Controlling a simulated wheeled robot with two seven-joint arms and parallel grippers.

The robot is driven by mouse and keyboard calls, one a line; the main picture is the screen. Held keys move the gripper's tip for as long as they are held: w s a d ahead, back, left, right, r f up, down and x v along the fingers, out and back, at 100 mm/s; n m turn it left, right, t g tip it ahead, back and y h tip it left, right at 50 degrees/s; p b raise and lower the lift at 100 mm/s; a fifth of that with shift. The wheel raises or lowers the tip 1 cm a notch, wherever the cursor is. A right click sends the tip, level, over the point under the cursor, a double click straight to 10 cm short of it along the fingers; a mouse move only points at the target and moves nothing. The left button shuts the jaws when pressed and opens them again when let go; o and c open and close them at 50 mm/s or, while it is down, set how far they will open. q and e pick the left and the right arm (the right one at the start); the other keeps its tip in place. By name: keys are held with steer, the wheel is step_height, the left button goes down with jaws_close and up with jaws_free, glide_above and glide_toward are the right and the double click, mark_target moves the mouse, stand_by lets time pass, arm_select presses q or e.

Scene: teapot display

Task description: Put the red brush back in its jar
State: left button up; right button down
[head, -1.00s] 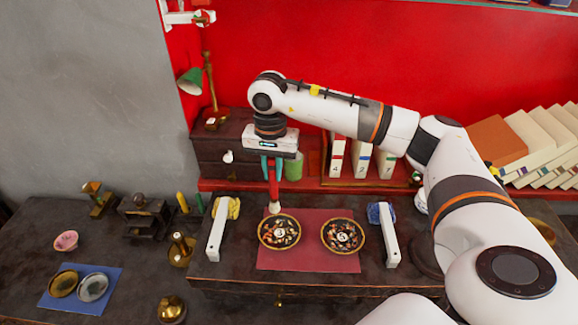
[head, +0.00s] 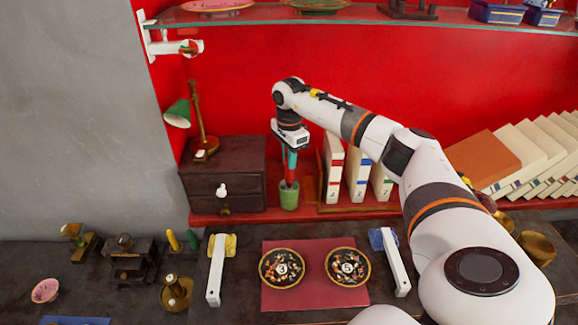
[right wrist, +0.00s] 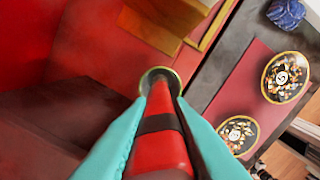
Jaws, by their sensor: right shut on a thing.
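My right gripper (head: 290,167) is shut on the red brush (head: 290,177), which points downward. The brush's lower end is at the mouth of the green jar (head: 289,196), which stands on the red shelf beside the dark drawer box. In the right wrist view, the teal fingers (right wrist: 161,120) clasp the red brush (right wrist: 163,150) with its dark band, and the round jar rim (right wrist: 149,80) shows around its far end. How deep the brush's tip sits in the jar is hidden. My left gripper is out of view.
The dark drawer box (head: 222,176) with a lamp on top (head: 202,125) stands left of the jar. White numbered binders (head: 333,168) stand close on the right. Two patterned bowls (head: 281,268) (head: 347,267) sit on a red mat (head: 315,294) in front.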

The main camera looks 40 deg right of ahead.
mark_target(289, 185)
step_height(289, 185, down, 3)
steer(key=shift+f+p, duration=0.15)
steer(key=shift+p, duration=0.3)
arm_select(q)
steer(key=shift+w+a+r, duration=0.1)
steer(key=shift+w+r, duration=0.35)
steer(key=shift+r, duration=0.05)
arm_select(e)
steer(key=shift+f, duration=0.1)
steer(key=shift+f, duration=0.15)
steer(key=c, duration=1.3)
jaws_free()
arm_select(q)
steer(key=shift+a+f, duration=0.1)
